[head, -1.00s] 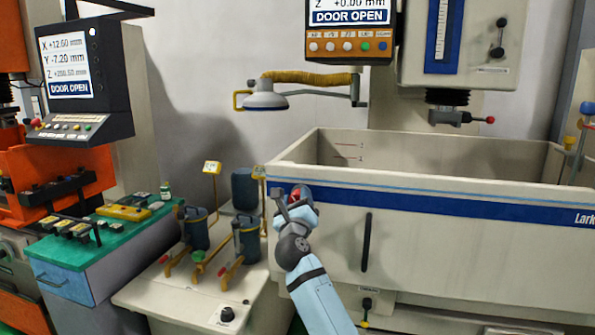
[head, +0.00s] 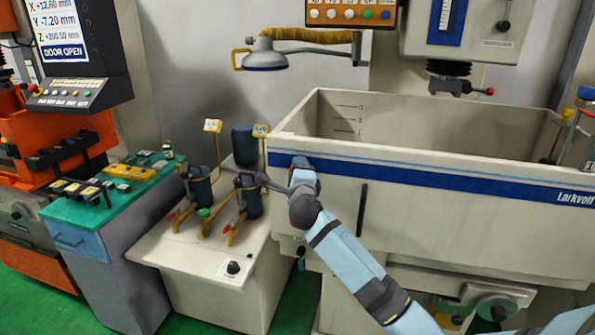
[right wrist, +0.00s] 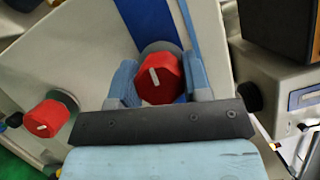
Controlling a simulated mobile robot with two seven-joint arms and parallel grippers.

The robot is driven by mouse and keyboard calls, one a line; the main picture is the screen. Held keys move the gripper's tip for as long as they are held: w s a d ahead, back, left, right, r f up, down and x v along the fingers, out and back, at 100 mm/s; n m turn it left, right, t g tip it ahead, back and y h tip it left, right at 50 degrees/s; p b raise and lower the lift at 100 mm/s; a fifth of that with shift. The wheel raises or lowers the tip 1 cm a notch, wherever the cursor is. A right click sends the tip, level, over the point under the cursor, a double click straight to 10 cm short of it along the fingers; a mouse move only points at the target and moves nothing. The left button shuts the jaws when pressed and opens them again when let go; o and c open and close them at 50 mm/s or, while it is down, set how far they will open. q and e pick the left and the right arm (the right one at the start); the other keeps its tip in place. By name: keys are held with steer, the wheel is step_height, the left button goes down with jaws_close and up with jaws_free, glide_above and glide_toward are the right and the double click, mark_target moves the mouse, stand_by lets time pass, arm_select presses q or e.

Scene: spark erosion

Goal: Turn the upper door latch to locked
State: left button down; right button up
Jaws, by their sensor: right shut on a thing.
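The upper door latch is a red faceted knob (right wrist: 159,78) with a white mark, in front of the tank's blue stripe (right wrist: 205,35) in the right wrist view. My right gripper (right wrist: 158,82) is shut on it, one finger on each side. The white mark runs nearly up and down in that picture, slightly slanted. In the head view my right gripper (head: 303,166) is at the tank's front left corner and hides the upper latch. A second red knob (right wrist: 48,118), with its mark nearly sideways, is apart at the left of the wrist view. My left gripper is not in view.
The pale tank (head: 430,205) fills the right side. Left of it stands a low white unit (head: 195,255) with blue canisters and yellow-handled levers. A work lamp (head: 265,55) hangs above. A green-topped cabinet (head: 110,195) stands farther left.

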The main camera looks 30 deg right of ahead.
steer(key=shift+n, duration=0.5)
steer(key=o, duration=0.9)
steer(key=shift+o, duration=0.2)
steer(key=shift+s+a+f, duration=0.1)
steer(key=shift+s+a, duration=0.1)
steer(key=shift+s, duration=0.15)
steer(key=r+b+v, duration=0.1)
steer(key=b+v, duration=0.1)
steer(key=v, duration=1.1)
steer(key=shift+f, duration=0.15)
